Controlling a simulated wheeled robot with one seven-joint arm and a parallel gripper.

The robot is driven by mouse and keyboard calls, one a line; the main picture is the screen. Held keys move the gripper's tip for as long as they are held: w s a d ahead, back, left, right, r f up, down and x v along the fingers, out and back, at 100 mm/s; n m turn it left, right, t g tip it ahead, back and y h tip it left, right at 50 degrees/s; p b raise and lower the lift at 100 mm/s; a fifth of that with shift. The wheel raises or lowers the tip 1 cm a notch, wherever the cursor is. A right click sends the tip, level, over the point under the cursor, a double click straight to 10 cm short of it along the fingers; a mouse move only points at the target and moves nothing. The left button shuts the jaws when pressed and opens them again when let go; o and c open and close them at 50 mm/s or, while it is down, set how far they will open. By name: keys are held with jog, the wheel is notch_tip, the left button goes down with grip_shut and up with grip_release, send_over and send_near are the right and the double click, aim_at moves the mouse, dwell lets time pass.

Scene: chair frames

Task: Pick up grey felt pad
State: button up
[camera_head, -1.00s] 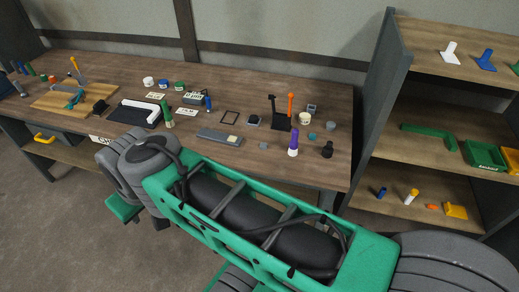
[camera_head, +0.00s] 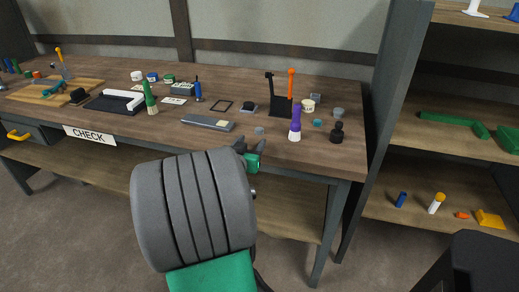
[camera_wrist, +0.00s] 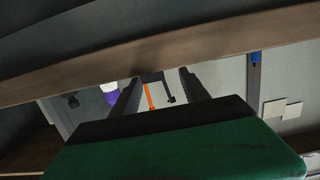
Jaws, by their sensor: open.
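A small flat grey piece (camera_head: 259,131), which looks like the grey felt pad, lies on the workbench (camera_head: 215,142) close to its front edge in the head view. I cannot make it out in the wrist view. My gripper (camera_head: 246,145) is at the bench's front edge, just below and left of that piece in the picture. In the wrist view my gripper (camera_wrist: 160,80) shows two dark fingers apart with no object held between them. The bench edge (camera_wrist: 60,85) crosses that view, which appears upside down.
A purple-and-white bottle (camera_head: 295,124), a black piece (camera_head: 337,132) and a small teal piece (camera_head: 318,122) stand to the right. A grey bar (camera_head: 207,123) lies to the left. A black holder (camera_head: 281,106) with an orange tool (camera_head: 291,84) is behind. Shelves (camera_head: 455,90) stand at the right.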

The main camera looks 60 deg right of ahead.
aim_at(259, 130)
jog(key=x, duration=0.7)
jog(key=shift+d+r+p, duration=0.3)
jog(key=shift+d+p, duration=0.1)
jog(key=shift+d, duration=0.05)
jog(key=shift+w, duration=0.1)
jog(key=shift+c, duration=0.2)
grip_shut()
